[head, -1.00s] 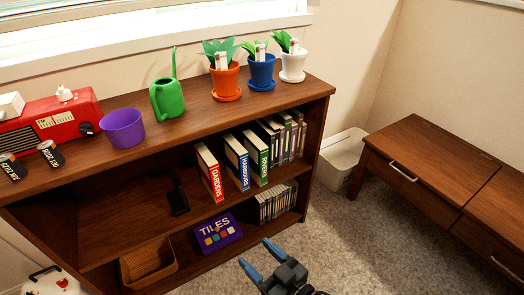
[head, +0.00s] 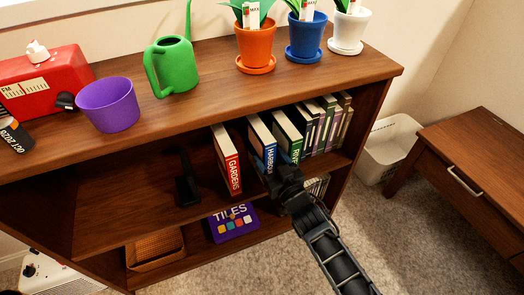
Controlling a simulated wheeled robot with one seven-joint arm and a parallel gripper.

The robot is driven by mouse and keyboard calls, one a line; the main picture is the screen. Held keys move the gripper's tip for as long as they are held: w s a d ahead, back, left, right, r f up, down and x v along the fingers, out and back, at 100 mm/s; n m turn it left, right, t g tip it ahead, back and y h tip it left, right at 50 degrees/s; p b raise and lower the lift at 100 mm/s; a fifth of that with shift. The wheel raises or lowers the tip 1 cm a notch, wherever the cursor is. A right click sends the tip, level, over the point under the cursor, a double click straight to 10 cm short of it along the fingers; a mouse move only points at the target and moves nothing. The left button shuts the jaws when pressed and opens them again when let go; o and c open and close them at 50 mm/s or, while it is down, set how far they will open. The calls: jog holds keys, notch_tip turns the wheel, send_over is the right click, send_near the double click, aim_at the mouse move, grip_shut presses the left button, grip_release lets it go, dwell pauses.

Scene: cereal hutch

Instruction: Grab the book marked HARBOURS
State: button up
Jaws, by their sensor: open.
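The blue-spined book marked HARBOURS (head: 263,138) stands upright on the middle shelf, between the red GARDENS book (head: 227,160) and the green-spined book (head: 287,136). The lower part of its spine and lettering is hidden by my gripper. My gripper (head: 268,168) is in front of the shelf at this book, with blue fingertips open at its spine. I cannot tell whether the fingers touch the book.
More thin volumes (head: 327,120) stand right of the green book. A dark stand (head: 187,185) is left of GARDENS. A purple TILES box (head: 233,222) and a basket (head: 155,250) are on the lower shelf. Potted plants, a green watering can (head: 172,66) and purple pot (head: 108,104) stand on top.

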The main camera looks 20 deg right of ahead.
jog(key=w, duration=0.3)
jog(key=w+b, duration=0.1)
jog(key=shift+w+a+f, duration=0.1)
jog(key=shift+w+a, duration=0.1)
jog(key=shift+a, duration=0.1)
grip_shut()
dwell(0.3)
